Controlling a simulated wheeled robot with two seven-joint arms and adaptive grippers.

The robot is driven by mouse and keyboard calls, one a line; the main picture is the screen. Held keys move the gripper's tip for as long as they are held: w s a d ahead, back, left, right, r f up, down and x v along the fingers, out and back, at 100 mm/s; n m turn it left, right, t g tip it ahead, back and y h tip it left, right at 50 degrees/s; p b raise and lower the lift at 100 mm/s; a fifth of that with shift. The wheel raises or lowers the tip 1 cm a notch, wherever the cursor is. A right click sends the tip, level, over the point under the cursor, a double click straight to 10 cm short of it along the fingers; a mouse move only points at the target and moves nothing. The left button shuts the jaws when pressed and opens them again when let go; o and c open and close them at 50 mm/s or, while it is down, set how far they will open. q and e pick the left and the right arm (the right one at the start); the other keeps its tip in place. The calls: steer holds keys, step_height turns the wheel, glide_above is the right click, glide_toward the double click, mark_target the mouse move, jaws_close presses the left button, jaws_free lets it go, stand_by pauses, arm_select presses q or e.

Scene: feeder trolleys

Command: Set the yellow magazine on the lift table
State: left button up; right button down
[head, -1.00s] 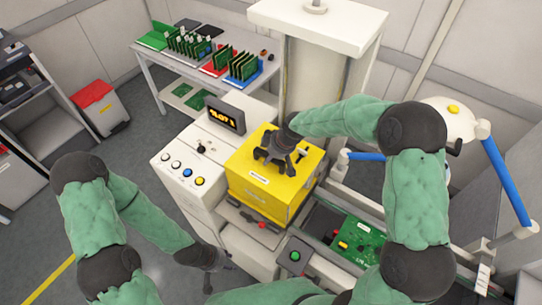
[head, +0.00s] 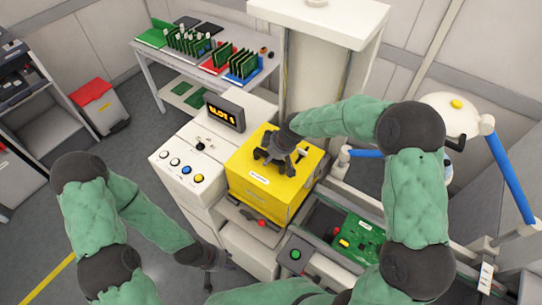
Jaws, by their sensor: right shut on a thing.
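The yellow magazine (head: 262,195) is a box with a white label, upright beside the control console. It appears to rest on the lift table (head: 236,213), whose grey front edge shows below it; the exact contact under the box is hidden. My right gripper (head: 279,164) reaches in from the right over the magazine's top and is shut on its top handle, which the fingers mostly cover. My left gripper (head: 214,262) hangs low in front of the console, apart from the magazine, and its fingers are too small and dark to read.
The console (head: 187,165) has several buttons and a lit display (head: 225,113). A conveyor with a green circuit board (head: 357,240) runs at the right, near a green button box (head: 295,255). A white column (head: 316,85) stands behind. A table (head: 150,68) holds board racks.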

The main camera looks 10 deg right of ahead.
steer(key=shift+w+f+b, duration=0.2)
steer(key=shift+f+b, duration=0.2)
steer(key=shift+b, duration=0.15)
stand_by(0.9)
steer(key=c, duration=0.8)
jaws_free()
steer(key=shift+o, duration=0.3)
steer(key=shift+s, duration=0.15)
steer(key=shift+s+f, duration=0.2)
steer(key=shift+f, duration=0.05)
steer(key=v, duration=1.2)
steer(key=shift+w+a+r, duration=0.1)
steer(key=shift+w+r, duration=0.15)
steer(key=shift+f, duration=0.1)
